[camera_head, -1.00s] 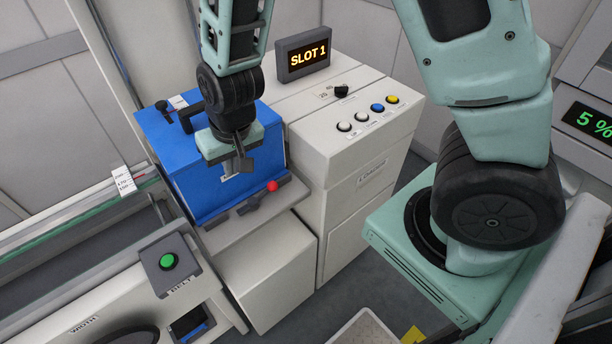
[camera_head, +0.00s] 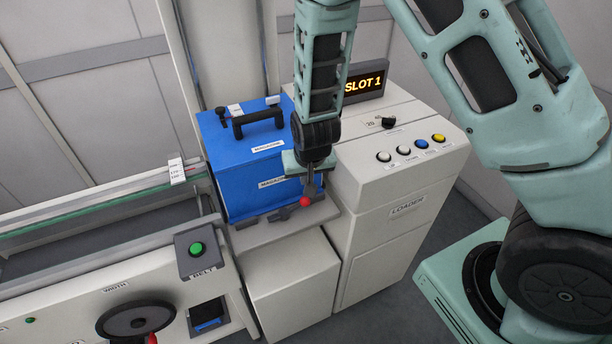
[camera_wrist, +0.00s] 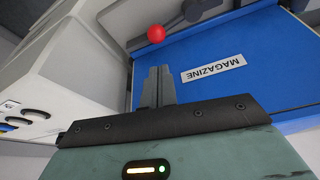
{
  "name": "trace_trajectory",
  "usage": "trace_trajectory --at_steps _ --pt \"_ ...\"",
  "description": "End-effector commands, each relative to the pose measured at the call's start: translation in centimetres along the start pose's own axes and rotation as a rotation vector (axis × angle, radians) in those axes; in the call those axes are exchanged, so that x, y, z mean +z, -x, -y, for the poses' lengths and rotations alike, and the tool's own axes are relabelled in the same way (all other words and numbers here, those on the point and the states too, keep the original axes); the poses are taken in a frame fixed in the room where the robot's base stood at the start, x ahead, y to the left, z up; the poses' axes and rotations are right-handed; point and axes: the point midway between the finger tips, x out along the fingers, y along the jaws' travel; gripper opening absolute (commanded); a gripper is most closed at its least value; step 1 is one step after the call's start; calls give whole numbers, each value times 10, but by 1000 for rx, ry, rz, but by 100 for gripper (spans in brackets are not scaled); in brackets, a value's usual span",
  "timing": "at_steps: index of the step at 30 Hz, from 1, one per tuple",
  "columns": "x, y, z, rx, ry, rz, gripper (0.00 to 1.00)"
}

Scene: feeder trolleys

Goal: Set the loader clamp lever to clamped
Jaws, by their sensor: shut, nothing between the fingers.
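The loader clamp lever has a red ball knob (camera_head: 305,201) and a dark arm at the front lower edge of the blue magazine (camera_head: 240,150). In the wrist view the knob (camera_wrist: 156,34) is just beyond my fingertips, a little left of them. My gripper (camera_head: 311,188) is shut and empty, pointing down in front of the magazine's right side, close above the knob. I cannot tell whether it touches the knob. In the wrist view my gripper (camera_wrist: 160,72) has its two fingers together. The lever's pivot is partly seen near the ledge.
The white loader cabinet (camera_head: 390,170) with coloured buttons and a "SLOT 1" display (camera_head: 366,84) stands right of the magazine. The belt box with a green button (camera_head: 197,249) and a width handwheel (camera_head: 136,318) are at the lower left. A white box stands below the ledge.

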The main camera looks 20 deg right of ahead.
Motion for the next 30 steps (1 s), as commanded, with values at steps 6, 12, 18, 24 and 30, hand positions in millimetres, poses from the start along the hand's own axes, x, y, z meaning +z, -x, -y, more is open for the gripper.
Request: trace_trajectory --at_steps 6,12,18,24,30 --pt "0 -35 -1 2 -2 4 0" --pt "0 -60 0 1 0 2 0" --pt "0 -74 0 0 0 1 0" --pt "0 -76 0 -1 0 0 0" --pt "0 -76 0 0 0 0 0"
